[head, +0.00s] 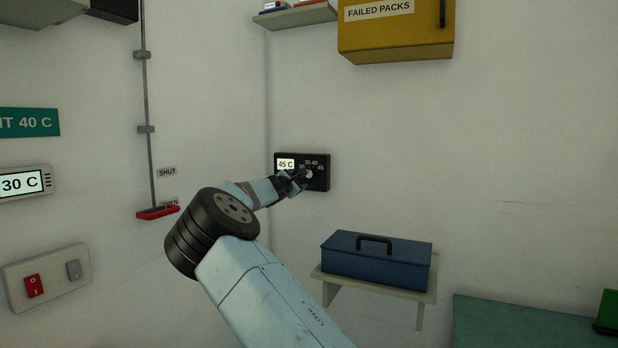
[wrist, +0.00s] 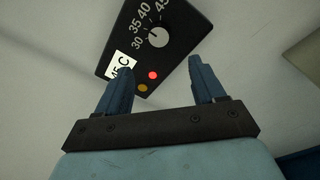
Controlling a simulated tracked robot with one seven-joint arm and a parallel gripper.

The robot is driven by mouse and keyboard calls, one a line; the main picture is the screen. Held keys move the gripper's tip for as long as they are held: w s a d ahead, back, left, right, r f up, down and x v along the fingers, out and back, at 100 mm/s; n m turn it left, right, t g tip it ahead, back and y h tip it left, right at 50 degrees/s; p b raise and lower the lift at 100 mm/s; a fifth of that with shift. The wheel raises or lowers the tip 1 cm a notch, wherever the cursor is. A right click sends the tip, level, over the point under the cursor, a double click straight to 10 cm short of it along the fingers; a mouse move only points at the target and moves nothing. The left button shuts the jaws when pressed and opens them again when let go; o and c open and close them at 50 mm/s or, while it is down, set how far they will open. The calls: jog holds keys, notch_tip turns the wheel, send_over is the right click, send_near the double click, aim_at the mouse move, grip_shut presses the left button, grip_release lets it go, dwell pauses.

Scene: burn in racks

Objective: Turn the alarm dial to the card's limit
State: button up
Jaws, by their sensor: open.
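The black alarm panel (head: 318,184) is on the right wall near the corner, with a white "45 C" label and numbers 30 to 45 around a pale round dial (head: 309,174). In the wrist view the dial (wrist: 159,37) shows uncovered; its setting is too small to read surely. A red light (wrist: 152,75) and an amber light (wrist: 143,88) show on the panel. A green card (head: 28,122), cut off at the left edge, reads "IT 40 C". My gripper (wrist: 160,64) is open and empty, its fingertips close to the panel but not around the dial.
A blue toolbox (head: 376,260) sits on a small shelf below right of the panel. A yellow "FAILED PACKS" cabinet (head: 395,35) hangs above. On the left wall are a 30 C display (head: 22,183), a switch box (head: 45,279) and a red-handled lever (head: 157,212).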

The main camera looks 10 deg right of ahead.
aim_at(309, 175)
jog(key=shift+x, duration=5.85)
jog(key=shift+d, duration=0.1)
jog(key=c, duration=1.1)
jog(key=shift+o, duration=0.2)
jog(key=shift+d, duration=0.2)
jog(key=shift+a, duration=0.1)
